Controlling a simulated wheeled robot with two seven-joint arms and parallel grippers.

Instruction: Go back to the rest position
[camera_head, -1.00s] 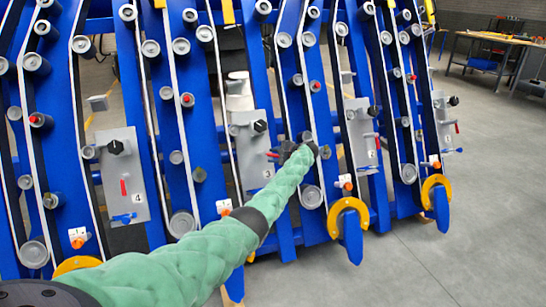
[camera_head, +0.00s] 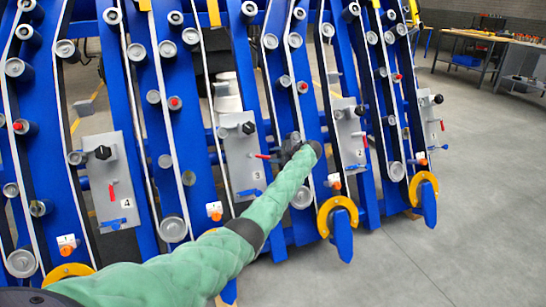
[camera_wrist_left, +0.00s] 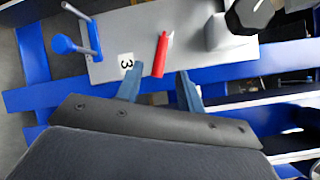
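My left arm, in a green quilted sleeve, reaches from the lower left of the head view toward the chassis. Its gripper (camera_head: 288,152) is in front of the chassis, beside the grey panel marked 3 (camera_head: 240,150). In the left wrist view, the two fingers (camera_wrist_left: 158,88) stand apart with nothing between them. The red lever (camera_wrist_left: 160,55) of panel 3 lies just beyond the fingertips; whether they touch it cannot be told. My right gripper is in neither view.
The blue chassis (camera_head: 145,100) with many rollers fills the left and middle. Another grey panel, marked 4 (camera_head: 112,178), is at left. Yellow-rimmed wheels (camera_head: 338,204) stand at its lower edge. Open grey floor (camera_head: 470,200) lies at right, with a workbench (camera_head: 478,38) behind.

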